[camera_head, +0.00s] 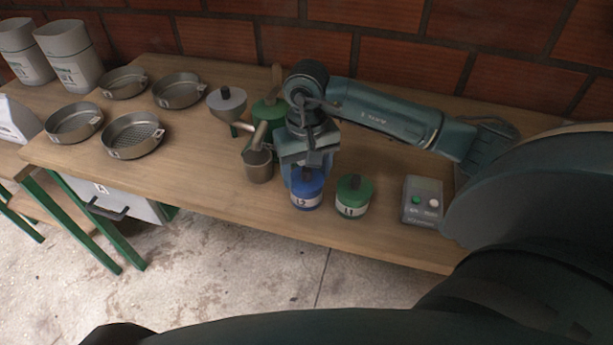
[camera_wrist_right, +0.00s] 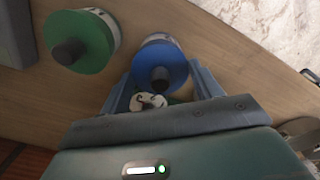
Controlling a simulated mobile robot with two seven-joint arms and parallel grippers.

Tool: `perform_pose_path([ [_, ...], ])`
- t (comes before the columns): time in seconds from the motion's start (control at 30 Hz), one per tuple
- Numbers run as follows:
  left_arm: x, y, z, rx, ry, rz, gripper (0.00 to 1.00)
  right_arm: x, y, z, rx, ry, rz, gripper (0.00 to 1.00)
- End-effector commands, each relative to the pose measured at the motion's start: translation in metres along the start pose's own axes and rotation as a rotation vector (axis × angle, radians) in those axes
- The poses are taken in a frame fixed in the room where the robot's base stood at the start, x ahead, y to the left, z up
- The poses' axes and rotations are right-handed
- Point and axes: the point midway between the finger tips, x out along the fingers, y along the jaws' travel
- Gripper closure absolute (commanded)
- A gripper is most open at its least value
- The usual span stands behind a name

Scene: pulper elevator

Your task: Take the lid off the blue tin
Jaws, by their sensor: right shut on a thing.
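The blue tin (camera_head: 306,201) with a pale label stands upright on the wooden table near its front edge. Its blue lid (camera_head: 307,182) sits on top; in the right wrist view the lid (camera_wrist_right: 153,57) shows as a round disc with a dark knob. My right gripper (camera_head: 306,172) points down from above, with one finger on each side of the lid, shut on it. In the head view the gripper hides part of the lid. I see no gap between lid and tin. My left gripper is not in view.
A green-lidded tin (camera_head: 354,196) stands close to the right. A grey button box (camera_head: 422,201) is farther right. Several round pans (camera_head: 133,135) occupy the table's left; the front middle is clear.

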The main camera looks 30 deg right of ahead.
Motion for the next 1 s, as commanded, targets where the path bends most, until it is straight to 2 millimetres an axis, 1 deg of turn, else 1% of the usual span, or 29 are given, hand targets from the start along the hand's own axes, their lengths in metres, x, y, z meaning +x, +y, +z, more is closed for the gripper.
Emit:
perform_pose_path([
  [0.03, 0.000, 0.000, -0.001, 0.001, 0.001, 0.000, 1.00, 0.000, 0.000, 0.000, 0.000, 0.000, 0.000, 0.46],
  [0.2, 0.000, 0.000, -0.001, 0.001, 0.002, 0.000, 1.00, 0.000, 0.000, 0.000, 0.000, 0.000, 0.000, 0.59],
  [0.37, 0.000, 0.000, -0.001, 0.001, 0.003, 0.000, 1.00, 0.000, 0.000, 0.000, 0.000, 0.000, 0.000, 0.59],
  [0.47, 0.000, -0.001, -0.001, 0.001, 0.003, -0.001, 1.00, -0.004, 0.000, -0.001, 0.000, 0.002, 0.000, 0.59],
  [0.57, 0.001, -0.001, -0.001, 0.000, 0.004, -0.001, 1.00, -0.016, 0.000, -0.001, 0.001, 0.005, -0.002, 0.59],
  [0.8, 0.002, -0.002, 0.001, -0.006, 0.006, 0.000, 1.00, -0.065, 0.000, -0.002, 0.000, 0.007, -0.002, 0.59],
  [0.9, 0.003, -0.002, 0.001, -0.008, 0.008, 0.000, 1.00, -0.082, 0.000, -0.001, 0.001, 0.005, -0.001, 0.59],
  [1.0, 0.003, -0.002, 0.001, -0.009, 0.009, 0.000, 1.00, -0.093, 0.000, -0.001, 0.001, 0.003, -0.001, 0.59],
])
